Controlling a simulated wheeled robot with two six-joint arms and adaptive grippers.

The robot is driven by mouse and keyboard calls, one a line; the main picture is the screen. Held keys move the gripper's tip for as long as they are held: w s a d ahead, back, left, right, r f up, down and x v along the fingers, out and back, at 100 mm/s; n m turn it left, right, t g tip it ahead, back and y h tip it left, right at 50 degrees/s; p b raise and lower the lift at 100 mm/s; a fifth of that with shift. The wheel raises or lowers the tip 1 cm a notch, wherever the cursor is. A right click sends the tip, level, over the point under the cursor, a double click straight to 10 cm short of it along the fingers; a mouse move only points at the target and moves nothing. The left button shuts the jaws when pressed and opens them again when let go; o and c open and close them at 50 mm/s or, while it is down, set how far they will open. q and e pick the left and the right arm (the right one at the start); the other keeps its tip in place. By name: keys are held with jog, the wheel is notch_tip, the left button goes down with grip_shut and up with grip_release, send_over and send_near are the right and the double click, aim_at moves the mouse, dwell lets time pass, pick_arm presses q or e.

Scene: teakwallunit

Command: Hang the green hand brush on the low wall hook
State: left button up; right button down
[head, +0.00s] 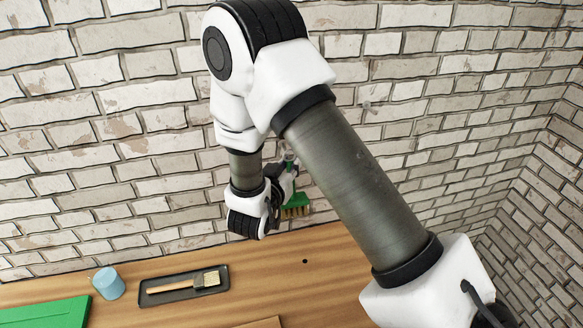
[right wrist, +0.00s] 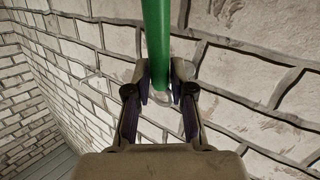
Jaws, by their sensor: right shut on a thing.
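The green hand brush (head: 296,205) hangs bristles down close to the brick wall, its pale brown bristles at the bottom. My right gripper (head: 288,166) is shut on its handle. In the right wrist view the green handle (right wrist: 157,42) runs between the fingertips of my right gripper (right wrist: 161,82). A pale rounded fitting (right wrist: 188,69) shows on the wall just behind the handle, partly hidden by the fingers; it looks like a wall hook. I cannot tell whether the brush touches it. Another small pale hook (head: 368,105) is on the wall higher and to the right. My left gripper is out of view.
A wooden worktop (head: 330,270) runs below the wall. The worktop under the brush is clear.

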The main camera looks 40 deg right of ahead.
jog(key=shift+w+d+f+b, duration=0.1)
jog(key=shift+w+d+f, duration=0.15)
jog(key=shift+w, duration=0.2)
jog(key=shift+w+d+f+b, duration=0.1)
jog(key=shift+w+d+f, duration=0.1)
jog(key=shift+w, duration=0.3)
jog(key=shift+w+d+f+b, duration=0.1)
jog(key=shift+w+d+f, duration=0.15)
jog(key=shift+w, duration=0.2)
jog(key=shift+s, duration=0.1)
jog(key=c, duration=0.9)
grip_release()
jog(key=v, duration=0.7)
jog(key=shift+s+a, duration=0.15)
jog(key=shift+a, duration=0.15)
